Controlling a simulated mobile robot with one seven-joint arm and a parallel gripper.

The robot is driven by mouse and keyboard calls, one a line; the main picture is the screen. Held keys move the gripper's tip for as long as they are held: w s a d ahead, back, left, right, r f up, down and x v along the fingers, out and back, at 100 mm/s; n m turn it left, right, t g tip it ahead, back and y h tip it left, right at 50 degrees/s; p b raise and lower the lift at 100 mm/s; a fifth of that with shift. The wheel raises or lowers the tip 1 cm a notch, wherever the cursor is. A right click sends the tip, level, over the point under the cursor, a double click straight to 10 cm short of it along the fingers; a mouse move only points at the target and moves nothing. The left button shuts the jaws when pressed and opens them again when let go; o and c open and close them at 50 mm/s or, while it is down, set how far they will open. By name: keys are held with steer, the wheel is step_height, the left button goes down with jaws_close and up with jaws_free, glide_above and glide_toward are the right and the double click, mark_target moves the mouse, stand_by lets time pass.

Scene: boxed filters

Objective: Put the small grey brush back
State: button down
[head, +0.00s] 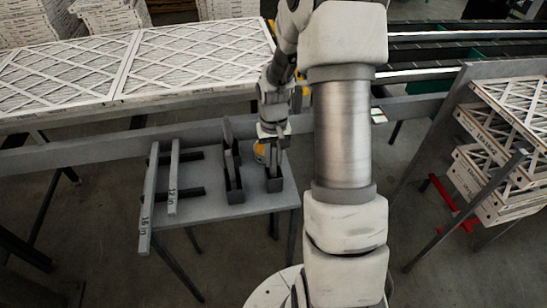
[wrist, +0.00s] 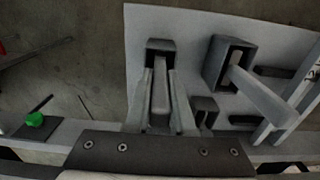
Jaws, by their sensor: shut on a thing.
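The small grey brush (wrist: 160,88) shows in the wrist view as a slim grey bar between my two fingers. My gripper (wrist: 159,112) is shut on it. The brush's far end lies at the mouth of a dark open-topped holder (wrist: 161,44); I cannot tell how deep it sits inside. In the head view my gripper (head: 270,150) points down over the right-hand holder (head: 275,184) on a small grey table (head: 215,205). The brush is mostly hidden there by the gripper and holder.
A second dark holder (head: 234,195) stands just left, with a tall grey piece (wrist: 265,98) rising from it. Two grey bars marked in inches (head: 148,205) lie at the table's left. Panel filters (head: 130,75) cover a bench behind; a filter rack (head: 500,150) stands right.

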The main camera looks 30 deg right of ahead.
steer(key=shift+f, duration=0.1)
steer(key=c, duration=1.2)
jaws_free()
steer(key=shift+f, duration=0.1)
steer(key=o, duration=0.4)
steer(key=shift+o, duration=0.2)
step_height(320, 180, up, 12)
steer(key=shift+r, duration=0.15)
steer(key=s+a+r+n+t, duration=0.1)
steer(key=s+a+r+t, duration=0.1)
steer(key=s+a+r, duration=0.4)
steer(key=s+a+r+n+t, duration=0.2)
steer(key=s+a+r, duration=0.4)
steer(key=s, duration=0.6)
step_height(320, 180, up, 2)
steer(key=shift+s+a+r+t, duration=0.2)
steer(key=shift+s+t, duration=0.1)
steer(key=shift+t, duration=0.5)
